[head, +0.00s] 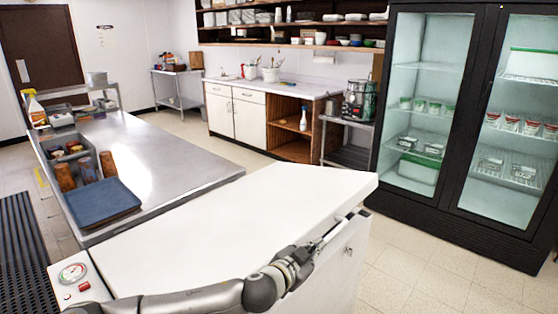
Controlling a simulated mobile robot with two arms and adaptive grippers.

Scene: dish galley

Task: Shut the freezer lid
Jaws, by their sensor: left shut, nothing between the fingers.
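The white freezer lid (225,220) spans the lower middle of the head view. It looks flat and lies low over the white freezer body (345,270); I cannot tell whether a thin gap is left under it. My left arm comes in from the bottom left across the near part of the lid. My left gripper (338,228) is shut and empty, at the lid's right-hand edge by a slim metal bar. Whether it touches the lid is unclear. My right gripper is not in view.
A gauge (72,272) with red buttons sits at the freezer's left end. A steel counter (170,150) with a blue tray (100,203) stands behind the lid. A glass-door fridge (450,200) stands right. Tiled floor (410,265) is clear between freezer and fridge.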

